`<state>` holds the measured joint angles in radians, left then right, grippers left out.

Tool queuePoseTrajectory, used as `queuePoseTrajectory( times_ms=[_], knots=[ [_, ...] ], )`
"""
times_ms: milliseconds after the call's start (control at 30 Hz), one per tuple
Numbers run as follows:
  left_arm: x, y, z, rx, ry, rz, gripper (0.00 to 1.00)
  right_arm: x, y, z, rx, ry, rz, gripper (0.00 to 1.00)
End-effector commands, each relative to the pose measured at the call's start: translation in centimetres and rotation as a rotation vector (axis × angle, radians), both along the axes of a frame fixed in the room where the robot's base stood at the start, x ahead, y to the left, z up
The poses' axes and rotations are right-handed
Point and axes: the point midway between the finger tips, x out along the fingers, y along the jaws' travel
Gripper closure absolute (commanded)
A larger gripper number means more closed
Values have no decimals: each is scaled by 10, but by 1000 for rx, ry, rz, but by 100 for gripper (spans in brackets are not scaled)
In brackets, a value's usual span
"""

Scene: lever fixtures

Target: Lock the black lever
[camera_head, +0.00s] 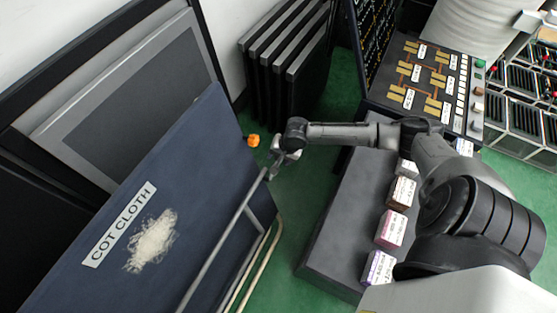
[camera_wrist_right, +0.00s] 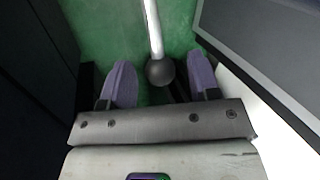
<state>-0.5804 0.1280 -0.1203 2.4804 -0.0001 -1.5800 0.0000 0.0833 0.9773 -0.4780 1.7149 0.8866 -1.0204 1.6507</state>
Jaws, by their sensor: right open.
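In the right wrist view, a pale rod with a dark ball knob (camera_wrist_right: 160,72) at its end looks like the black lever. My right gripper (camera_wrist_right: 160,64) is open, with one purple finger on each side of the knob. There is a gap between each finger and the knob, and whether the knob is at fingertip depth I cannot tell. In the head view, my right gripper (camera_head: 282,160) is at the centre, above the green floor, right of the dark blue cot cloth panel (camera_head: 215,150). The lever is not clear there. My left gripper is not in view.
An orange knob (camera_head: 253,140) is left of my gripper. A metal rail (camera_head: 225,240) runs along the panel's front. A grey bench (camera_head: 330,245) carries several labelled boxes (camera_head: 391,229). Dark folded panels (camera_head: 290,60) and a control console (camera_head: 425,80) stand behind. Green floor lies between.

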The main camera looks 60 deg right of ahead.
Motion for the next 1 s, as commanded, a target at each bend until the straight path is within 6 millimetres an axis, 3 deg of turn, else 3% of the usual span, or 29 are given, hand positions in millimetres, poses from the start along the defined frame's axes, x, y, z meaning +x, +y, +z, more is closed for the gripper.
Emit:
queuePoseTrajectory(
  times_ms=[133, 500, 1000],
  knots=[
    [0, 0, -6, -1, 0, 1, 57, 3, 1, -9, -1, 0, 0, 44],
    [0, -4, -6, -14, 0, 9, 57, 3, 1, -10, 0, 0, 0, 44],
    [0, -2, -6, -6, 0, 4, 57, 3, 1, -10, 0, 0, 0, 92]
  ],
)
